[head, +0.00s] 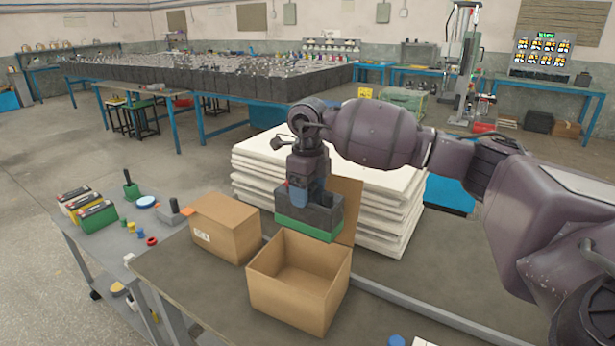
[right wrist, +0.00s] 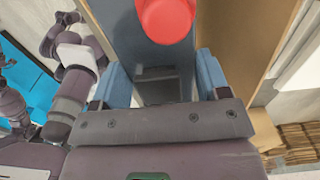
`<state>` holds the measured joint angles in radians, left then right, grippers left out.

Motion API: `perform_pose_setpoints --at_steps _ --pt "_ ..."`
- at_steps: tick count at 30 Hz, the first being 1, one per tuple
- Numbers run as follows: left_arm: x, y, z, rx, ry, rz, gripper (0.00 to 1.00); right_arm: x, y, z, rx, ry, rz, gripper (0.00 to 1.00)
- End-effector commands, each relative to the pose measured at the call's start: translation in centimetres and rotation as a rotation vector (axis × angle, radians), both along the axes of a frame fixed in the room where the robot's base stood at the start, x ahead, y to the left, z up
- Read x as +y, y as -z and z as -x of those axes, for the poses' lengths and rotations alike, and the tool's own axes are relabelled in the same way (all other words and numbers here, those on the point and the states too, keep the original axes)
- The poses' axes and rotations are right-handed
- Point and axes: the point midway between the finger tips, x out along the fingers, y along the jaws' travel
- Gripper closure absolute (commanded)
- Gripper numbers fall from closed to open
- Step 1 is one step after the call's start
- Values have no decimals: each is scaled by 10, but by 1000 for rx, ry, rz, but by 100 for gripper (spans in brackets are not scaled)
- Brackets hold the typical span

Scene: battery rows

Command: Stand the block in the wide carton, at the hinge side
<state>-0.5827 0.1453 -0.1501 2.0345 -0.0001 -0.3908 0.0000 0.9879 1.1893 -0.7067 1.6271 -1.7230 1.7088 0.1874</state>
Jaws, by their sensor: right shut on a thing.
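My right gripper (head: 308,200) is shut on the block (head: 310,222), which is dark grey with a green bottom and hangs roughly upright. In the right wrist view the blue fingers (right wrist: 163,85) sit either side of the grey block (right wrist: 150,58), which has a red cap. The wide carton (head: 290,300) stands open on the bench, its visible floor bare. Its raised flap (head: 346,200) stands at the far side, partly behind the block. The block appears above the carton's far rim; its exact height is unclear.
A second brown carton (head: 225,228) stands close left of the wide one. White stacked sheets (head: 390,205) rise behind the flap. Batteries (head: 95,215) and small coloured parts lie on the grey side table at left. The bench (head: 190,290) is clear at front left.

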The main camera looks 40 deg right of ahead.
Motion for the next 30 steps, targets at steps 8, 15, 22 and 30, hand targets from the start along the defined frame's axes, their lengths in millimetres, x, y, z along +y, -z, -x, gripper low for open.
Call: perform_pose_setpoints --at_steps 8,15,22,30 --pt "-1 0 -2 -4 2 0 36 0 45 -1 -5 0 -2 100" --pt "-1 1 -3 -3 2 0 36 0 72 -1 -7 0 -2 100" --pt "-1 1 -4 -5 4 0 36 0 78 -2 -9 0 -2 100" --pt "-1 4 -3 -1 4 0 36 1 107 -1 -5 0 -2 100"
